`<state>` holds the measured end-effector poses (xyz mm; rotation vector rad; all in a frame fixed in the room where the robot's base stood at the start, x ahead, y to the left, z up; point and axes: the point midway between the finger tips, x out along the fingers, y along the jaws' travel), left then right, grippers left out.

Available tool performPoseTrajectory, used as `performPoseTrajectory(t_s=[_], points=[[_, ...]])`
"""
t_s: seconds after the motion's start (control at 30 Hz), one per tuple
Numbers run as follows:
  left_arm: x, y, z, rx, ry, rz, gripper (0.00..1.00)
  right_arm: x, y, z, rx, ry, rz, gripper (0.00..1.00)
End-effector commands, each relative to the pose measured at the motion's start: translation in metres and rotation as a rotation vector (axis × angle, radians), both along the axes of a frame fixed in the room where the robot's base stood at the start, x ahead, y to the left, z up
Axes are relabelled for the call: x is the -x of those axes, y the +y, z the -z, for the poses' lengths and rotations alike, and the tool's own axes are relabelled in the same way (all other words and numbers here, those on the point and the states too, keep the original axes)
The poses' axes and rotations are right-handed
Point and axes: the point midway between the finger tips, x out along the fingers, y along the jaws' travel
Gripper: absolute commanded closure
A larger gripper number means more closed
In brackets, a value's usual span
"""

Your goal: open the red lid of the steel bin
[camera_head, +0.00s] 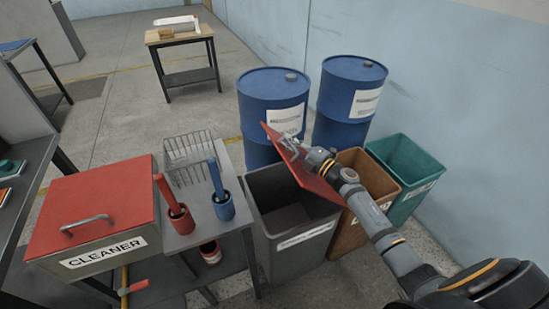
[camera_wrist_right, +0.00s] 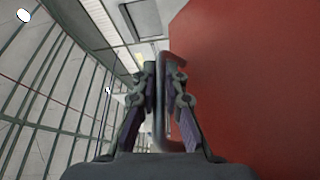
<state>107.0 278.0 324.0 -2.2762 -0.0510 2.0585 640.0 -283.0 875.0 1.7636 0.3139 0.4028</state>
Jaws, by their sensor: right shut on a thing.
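The steel bin (camera_head: 290,258) is a grey open-topped box with a white label, and its dark inside shows in the head view. Its red lid (camera_head: 318,182) stands steeply tilted up at the bin's right side; it also fills the right of the right wrist view (camera_wrist_right: 245,80). My right gripper (camera_head: 303,150) is at the lid's upper part. In the wrist view its fingers (camera_wrist_right: 162,88) are shut on the lid's metal handle (camera_wrist_right: 168,130). My left gripper is out of view.
A brown bin (camera_head: 368,165) and a green bin (camera_head: 405,165) stand to the right, two blue drums (camera_head: 270,95) behind. Left are a side table with a wire basket (camera_head: 188,150), red and blue cups, and a red-topped CLEANER box (camera_head: 100,205).

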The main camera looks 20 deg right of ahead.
Motion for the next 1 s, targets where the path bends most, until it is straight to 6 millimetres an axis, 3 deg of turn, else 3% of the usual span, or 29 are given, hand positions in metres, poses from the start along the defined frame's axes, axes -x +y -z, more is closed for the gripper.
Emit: performPoseTrajectory(t_s=[0.2,0.5,0.7,1.0], points=[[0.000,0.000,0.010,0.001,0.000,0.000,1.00,-0.002,-0.055,-0.029,-0.194,0.006,0.002,1.00],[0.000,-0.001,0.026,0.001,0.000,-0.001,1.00,-0.004,-0.120,-0.049,-0.423,0.014,0.003,1.00],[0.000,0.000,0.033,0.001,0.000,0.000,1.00,-0.005,-0.149,-0.054,-0.521,0.018,0.003,1.00],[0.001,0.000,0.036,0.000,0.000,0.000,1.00,-0.006,-0.167,-0.056,-0.581,0.020,0.002,1.00]])
